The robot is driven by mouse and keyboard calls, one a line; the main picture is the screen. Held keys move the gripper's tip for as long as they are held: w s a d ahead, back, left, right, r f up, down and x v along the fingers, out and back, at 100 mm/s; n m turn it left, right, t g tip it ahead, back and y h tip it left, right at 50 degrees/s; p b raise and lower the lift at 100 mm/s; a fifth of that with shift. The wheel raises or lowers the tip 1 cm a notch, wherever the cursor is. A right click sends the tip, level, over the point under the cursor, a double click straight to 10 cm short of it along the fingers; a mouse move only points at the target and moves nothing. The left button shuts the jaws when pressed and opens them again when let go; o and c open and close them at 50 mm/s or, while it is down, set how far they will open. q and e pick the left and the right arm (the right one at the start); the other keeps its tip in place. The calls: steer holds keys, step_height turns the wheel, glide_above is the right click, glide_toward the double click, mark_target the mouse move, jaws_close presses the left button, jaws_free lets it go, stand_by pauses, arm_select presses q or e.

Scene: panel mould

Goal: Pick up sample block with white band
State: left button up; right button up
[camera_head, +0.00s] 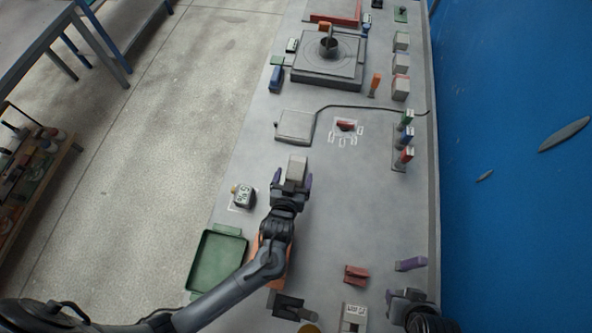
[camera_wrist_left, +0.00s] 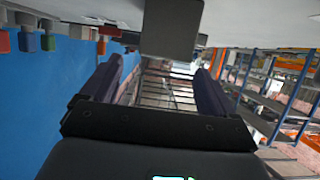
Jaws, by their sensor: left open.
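A pale grey block (camera_head: 297,168) stands on the table just beyond my left gripper (camera_head: 292,179). The gripper's two dark purple fingers are spread apart, one on each side of the near part of the block, with the jaws open. In the left wrist view the block (camera_wrist_left: 172,30) hangs at the top of the picture, ahead of the open fingers (camera_wrist_left: 163,85). A white band on it cannot be made out clearly. My right gripper (camera_head: 407,300) is partly in view at the bottom right, and its jaws cannot be read.
A green tray (camera_head: 219,262) lies left of my left arm. A small device (camera_head: 243,196) stands left of the gripper. A flat grey plate (camera_head: 296,125) with a cable lies beyond the block. Several blocks (camera_head: 401,64) line the right edge. The table between is mostly clear.

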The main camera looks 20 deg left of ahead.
mark_target(296, 167)
arm_select(q)
steer(key=shift+x, duration=3.1)
steer(key=shift+s+a+f, duration=0.1)
steer(key=shift+a+f, duration=0.05)
steer(key=c, duration=1.3)
